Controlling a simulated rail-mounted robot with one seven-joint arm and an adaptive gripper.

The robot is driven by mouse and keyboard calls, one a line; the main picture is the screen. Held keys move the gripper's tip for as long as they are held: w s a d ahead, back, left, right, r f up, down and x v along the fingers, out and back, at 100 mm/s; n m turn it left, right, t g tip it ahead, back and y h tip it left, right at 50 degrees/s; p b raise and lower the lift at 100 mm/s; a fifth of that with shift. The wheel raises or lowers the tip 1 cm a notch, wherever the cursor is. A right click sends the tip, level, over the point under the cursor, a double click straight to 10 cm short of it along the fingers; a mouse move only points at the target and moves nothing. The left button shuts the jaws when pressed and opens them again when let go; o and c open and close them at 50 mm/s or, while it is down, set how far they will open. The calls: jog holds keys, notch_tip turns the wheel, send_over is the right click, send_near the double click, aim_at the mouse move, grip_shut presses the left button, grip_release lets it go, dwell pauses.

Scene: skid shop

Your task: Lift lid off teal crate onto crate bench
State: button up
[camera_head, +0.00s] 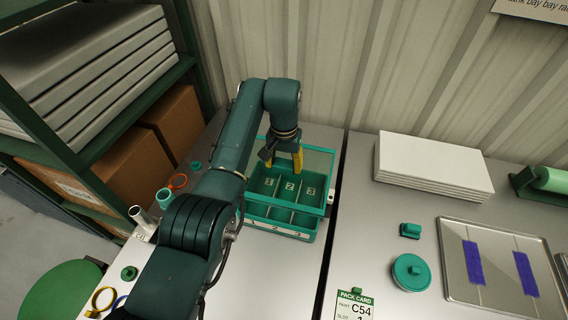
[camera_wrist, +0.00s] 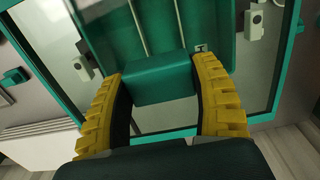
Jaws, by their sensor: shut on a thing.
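The lid (camera_head: 331,178) is a clear panel in a teal frame. It lies over the teal crate (camera_head: 284,233), whose compartments show through it. The front of the crate, marked 1, 2 and 3, shows below the lid's front edge. The lid seems raised from the crate, but I cannot tell the gap exactly. My gripper (camera_head: 289,160) points down at the lid. In the wrist view, its yellow fingers (camera_wrist: 160,100) are shut on the teal block handle (camera_wrist: 152,78) of the lid. Clasps (camera_wrist: 253,22) show near the crate's sides.
To the right, past a gap between benches, are a white stack (camera_head: 434,168), a round teal container (camera_head: 411,272), a small teal piece (camera_head: 410,230), a metal tray (camera_head: 450,288) and a pack card (camera_head: 355,306). Shelves (camera_head: 92,160) stand left. Bench space right of the gap is partly clear.

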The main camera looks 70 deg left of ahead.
aim_at(284, 163)
jog(key=shift+r+p, duration=0.7)
jog(key=shift+r, duration=0.05)
jog(key=shift+r+p, duration=1.05)
jog(key=shift+p, duration=0.1)
